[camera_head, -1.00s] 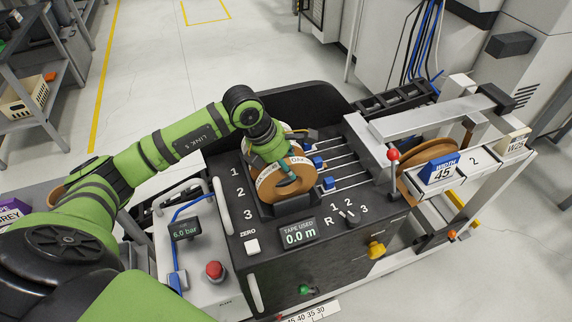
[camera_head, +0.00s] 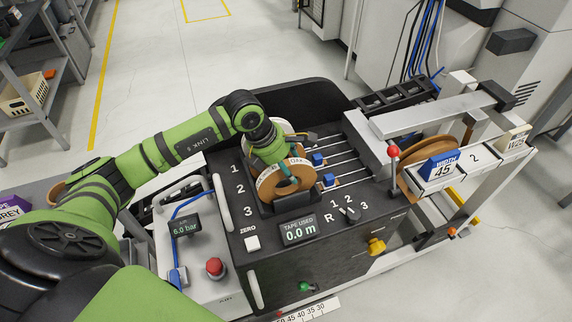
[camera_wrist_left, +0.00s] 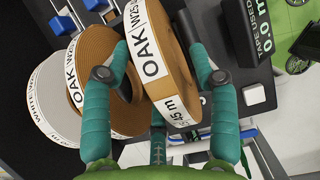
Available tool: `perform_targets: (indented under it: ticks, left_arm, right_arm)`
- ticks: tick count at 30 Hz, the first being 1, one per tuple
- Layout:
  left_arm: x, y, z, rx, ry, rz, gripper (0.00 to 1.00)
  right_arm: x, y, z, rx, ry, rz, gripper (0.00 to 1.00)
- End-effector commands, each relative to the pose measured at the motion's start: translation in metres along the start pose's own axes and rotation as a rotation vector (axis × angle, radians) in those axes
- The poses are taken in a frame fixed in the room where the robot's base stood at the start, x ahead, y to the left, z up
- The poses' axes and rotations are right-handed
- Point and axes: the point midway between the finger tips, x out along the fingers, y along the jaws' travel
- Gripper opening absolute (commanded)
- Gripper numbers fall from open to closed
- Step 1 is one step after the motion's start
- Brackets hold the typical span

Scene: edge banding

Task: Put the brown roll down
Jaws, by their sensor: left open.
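The brown roll (camera_head: 309,181) has a white label band reading OAK and stands on edge in a dark cradle at the front of the row on the machine top. It also shows in the left wrist view (camera_wrist_left: 178,85). My left gripper (camera_head: 279,158) is at the roll from above. In the left wrist view my left gripper (camera_wrist_left: 163,76) has its teal fingers spread, with the roll between them. Whether a finger touches the roll I cannot tell. The roll's underside is hidden in the cradle. My right gripper is not in view.
Another brown OAK roll (camera_wrist_left: 85,80) and a white-labelled roll (camera_wrist_left: 45,105) stand close beside this one. Blue sliders on rails (camera_head: 329,180) lie just right of the cradle. A tape-used display (camera_head: 298,230) reads 0.0 m in front. A red-knobbed lever (camera_head: 393,153) stands further right.

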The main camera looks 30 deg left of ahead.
Motion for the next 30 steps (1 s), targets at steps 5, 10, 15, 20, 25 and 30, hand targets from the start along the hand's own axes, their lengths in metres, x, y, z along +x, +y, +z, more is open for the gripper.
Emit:
perform_targets:
  ticks: [5,10,15,20,25,30]
  left_arm:
    - [-0.009,0.001,0.003,0.0,-0.001,0.002,0.6]
    - [-0.041,0.002,0.001,0.003,-0.002,0.007,0.6]
    - [-0.079,0.002,0.002,0.002,-0.002,0.007,0.6]
    - [-0.107,0.001,0.002,0.0,-0.002,0.003,0.6]
    - [-0.122,0.001,0.002,0.0,0.0,0.002,0.6]
    - [-0.126,0.0,0.002,0.0,0.0,0.0,0.6]
  right_arm:
    - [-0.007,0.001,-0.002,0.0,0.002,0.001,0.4]
    - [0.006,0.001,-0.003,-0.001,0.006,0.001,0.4]
    - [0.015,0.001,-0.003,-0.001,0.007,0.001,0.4]
    - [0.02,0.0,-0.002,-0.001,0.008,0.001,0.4]
    - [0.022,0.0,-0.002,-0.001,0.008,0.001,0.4]
    - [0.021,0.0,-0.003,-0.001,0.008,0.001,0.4]
